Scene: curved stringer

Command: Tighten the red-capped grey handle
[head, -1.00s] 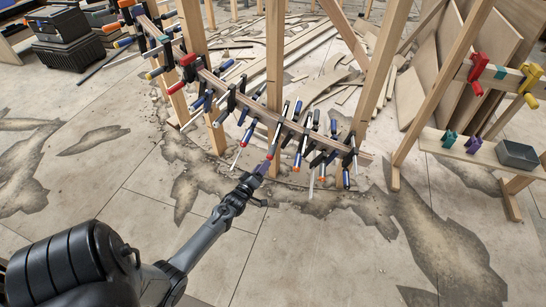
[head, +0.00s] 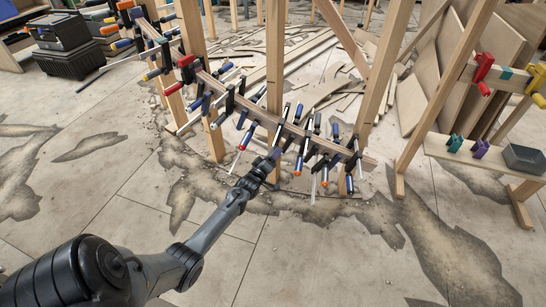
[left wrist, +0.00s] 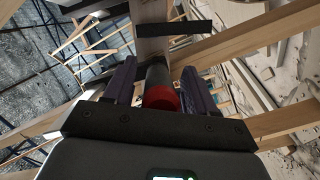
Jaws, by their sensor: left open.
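The red-capped grey handle (left wrist: 160,96) shows in the left wrist view, its red end facing the camera and its dark grey grip running away toward the wooden stringer. My left gripper (head: 275,156) is at the lower edge of the curved stringer (head: 246,104) in the head view. In the left wrist view its two purple fingers stand open on either side of the handle, with the red cap between them and near the palm. A narrow gap seems to show at the fingers; contact cannot be told. In the head view the gripper hides this handle. My right gripper is not in view.
Several other clamps with blue, red and orange handles crowd the stringer, including an orange-tipped one (head: 298,165) just right of my gripper. Wooden posts (head: 275,60) rise behind. A shelf (head: 490,157) with small clamps and a grey box (head: 524,159) stands at right. The floor in front is clear.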

